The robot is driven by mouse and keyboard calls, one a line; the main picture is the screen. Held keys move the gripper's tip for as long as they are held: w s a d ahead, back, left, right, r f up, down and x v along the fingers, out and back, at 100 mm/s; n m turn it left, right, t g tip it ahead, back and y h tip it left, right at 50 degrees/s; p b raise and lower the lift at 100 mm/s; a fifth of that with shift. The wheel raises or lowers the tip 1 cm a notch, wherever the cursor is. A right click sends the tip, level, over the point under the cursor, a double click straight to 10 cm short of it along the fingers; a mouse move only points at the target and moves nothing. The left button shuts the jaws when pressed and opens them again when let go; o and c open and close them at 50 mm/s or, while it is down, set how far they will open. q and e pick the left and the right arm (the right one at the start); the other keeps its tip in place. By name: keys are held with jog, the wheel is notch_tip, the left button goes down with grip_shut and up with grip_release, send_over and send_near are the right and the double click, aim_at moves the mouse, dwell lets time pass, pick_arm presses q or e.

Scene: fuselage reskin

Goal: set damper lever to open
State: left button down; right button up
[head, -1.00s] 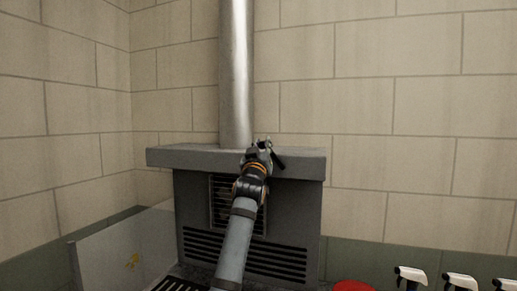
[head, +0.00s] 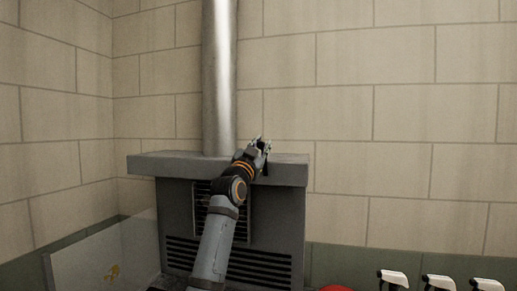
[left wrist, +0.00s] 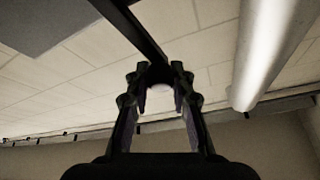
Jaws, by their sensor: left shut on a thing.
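The damper lever is a dark bar (left wrist: 138,32) that runs from the upper left of the left wrist view down to my fingers. In the head view a short dark piece (head: 265,167), likely this lever, shows beside my gripper at the heater's top edge. My left gripper (head: 262,144) is near the right part of the heater's top, to the right of the metal flue pipe (head: 219,80). In the left wrist view the gripper (left wrist: 156,76) is shut on the lever's end, with its fingers either side of it. My right gripper is not in view. No open or shut marking is readable.
The grey heater cabinet (head: 280,215) has a thick top slab (head: 160,163) and dark vent slots. A pale panel (head: 85,260) stands at its left. White-topped spray bottles (head: 393,277) and a red round thing (head: 337,288) are at the lower right. Block walls stand behind.

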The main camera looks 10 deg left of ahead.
pick_arm(q)
jog(key=shift+w+d+f, duration=0.1)
jog(key=shift+f, duration=0.15)
jog(key=c, duration=1.5)
grip_release()
jog(key=o, duration=0.4)
jog(key=shift+r, duration=0.15)
jog(key=shift+c, duration=0.2)
jog(key=v, duration=1.2)
